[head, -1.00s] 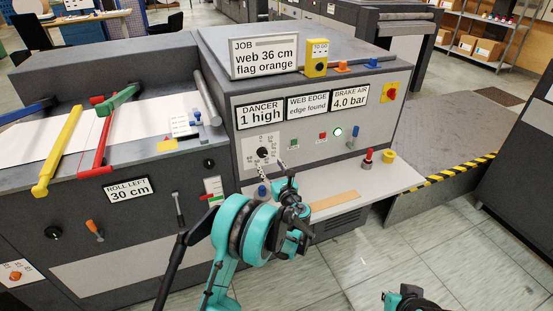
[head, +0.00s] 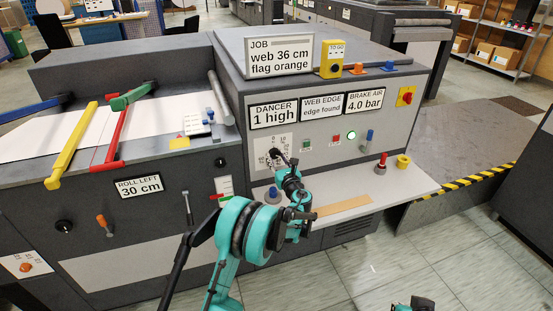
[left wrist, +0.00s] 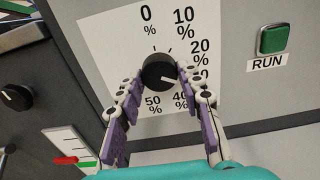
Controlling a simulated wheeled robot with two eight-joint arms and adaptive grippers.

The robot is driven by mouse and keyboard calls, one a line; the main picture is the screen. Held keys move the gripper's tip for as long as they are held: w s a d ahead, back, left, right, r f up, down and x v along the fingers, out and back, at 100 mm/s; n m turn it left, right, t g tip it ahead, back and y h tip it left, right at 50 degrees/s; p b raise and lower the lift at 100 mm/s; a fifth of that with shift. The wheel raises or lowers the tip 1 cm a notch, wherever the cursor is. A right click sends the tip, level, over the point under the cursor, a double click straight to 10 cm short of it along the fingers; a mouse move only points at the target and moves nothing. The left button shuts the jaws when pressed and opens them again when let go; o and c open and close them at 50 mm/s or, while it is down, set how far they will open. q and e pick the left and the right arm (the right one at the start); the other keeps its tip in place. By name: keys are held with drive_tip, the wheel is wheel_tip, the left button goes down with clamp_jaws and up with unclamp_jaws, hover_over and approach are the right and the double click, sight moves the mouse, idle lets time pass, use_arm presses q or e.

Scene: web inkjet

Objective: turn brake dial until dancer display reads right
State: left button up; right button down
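The brake dial is a black round knob (left wrist: 159,72) on a white scale plate (left wrist: 110,45) in the left wrist view. Its white mark points right and slightly down, between the 20% and 40% labels; the label there is partly hidden by a finger. My left gripper (left wrist: 160,80) has one finger on each side of the knob, apparently open with narrow gaps; contact is hard to tell. In the head view the left gripper (head: 284,161) is at the dial (head: 273,154). The dancer display (head: 273,114) reads "1 high". My right gripper (head: 418,303) barely shows at the bottom edge; its fingers cannot be made out.
A green RUN button (left wrist: 273,40) lies right of the scale. The brake air display (head: 365,102) reads 4.0 bar and the web edge display (head: 321,107) reads "edge found". A shelf (head: 350,203) juts out below the panel, with a blue-topped knob (head: 273,195) near the arm.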

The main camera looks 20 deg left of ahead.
use_arm(q)
drive_tip(key=shift+n, duration=0.3)
drive_tip(key=n, duration=0.3)
drive_tip(key=shift+n, duration=2.1)
drive_tip(key=o, duration=1.1)
drive_tip(key=shift+o, duration=0.2)
drive_tip(key=shift+d, duration=0.15)
